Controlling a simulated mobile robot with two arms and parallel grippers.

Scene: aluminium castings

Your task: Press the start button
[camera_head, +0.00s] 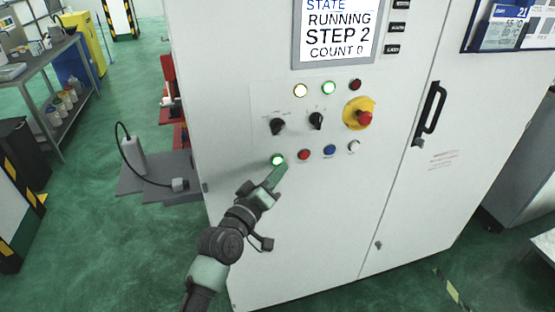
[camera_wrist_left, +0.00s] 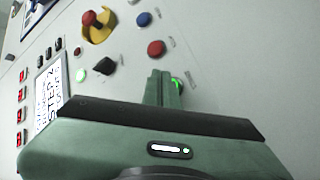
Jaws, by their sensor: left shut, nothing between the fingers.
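The start button looks to be the lit green button (camera_head: 278,160) at the left end of the lower button row on the white cabinet. My left gripper (camera_head: 281,170) is shut and empty, with its fingertips just below and right of this button. In the left wrist view the shut fingers (camera_wrist_left: 163,88) reach up beside the glowing green button (camera_wrist_left: 177,84) and partly cover it. I cannot tell whether they touch it. The screen (camera_head: 338,32) above reads "RUNNING STEP 2 COUNT 0". My right gripper is not in view.
Red (camera_head: 303,155), blue (camera_head: 330,150) and white (camera_head: 354,146) buttons continue the row. A red emergency stop on a yellow base (camera_head: 360,114) and two black knobs sit above. A black door handle (camera_head: 430,108) sticks out at the right.

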